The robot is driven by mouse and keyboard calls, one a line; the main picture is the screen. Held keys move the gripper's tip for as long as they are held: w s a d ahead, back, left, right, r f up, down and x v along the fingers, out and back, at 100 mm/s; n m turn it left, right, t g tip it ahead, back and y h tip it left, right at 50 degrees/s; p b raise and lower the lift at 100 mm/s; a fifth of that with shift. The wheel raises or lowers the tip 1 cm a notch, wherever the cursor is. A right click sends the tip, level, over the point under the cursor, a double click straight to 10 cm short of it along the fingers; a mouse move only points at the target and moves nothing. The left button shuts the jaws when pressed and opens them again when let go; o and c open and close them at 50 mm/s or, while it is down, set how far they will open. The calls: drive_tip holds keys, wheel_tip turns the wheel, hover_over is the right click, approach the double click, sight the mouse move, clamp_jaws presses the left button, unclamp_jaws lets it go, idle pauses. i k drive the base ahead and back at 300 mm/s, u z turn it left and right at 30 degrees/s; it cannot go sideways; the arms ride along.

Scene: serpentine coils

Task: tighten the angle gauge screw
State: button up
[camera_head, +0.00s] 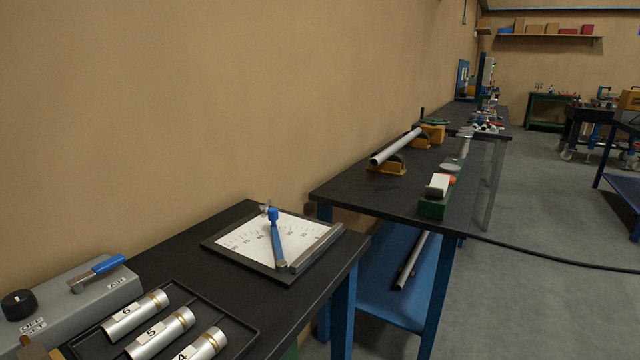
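The angle gauge (250,244) is a white dial plate with printed degree marks in a dark frame. It lies flat near the far end of the near black bench. A blue arm (277,243) lies across the dial. A blue knob (272,213), which may be the screw, stands at the arm's far end. How tight it is cannot be seen. A grey metal bar (316,247) lies along the right side of the plate. My gripper is not in view.
A black tray (249,341) holds numbered silver cylinders (160,332). A grey box (65,305) with a black dial and blue-handled lever stands at the left. A second bench (340,193) carries a pipe (396,146) on supports. Open floor lies right; a cable (550,256) crosses it.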

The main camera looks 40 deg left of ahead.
sight(265, 208)
drive_tip(key=u, duration=0.3)
drive_tip(key=i, duration=1.2)
drive_tip(key=u, duration=1.35)
drive_tip(key=i, duration=0.9)
drive_tip(key=u, duration=0.7)
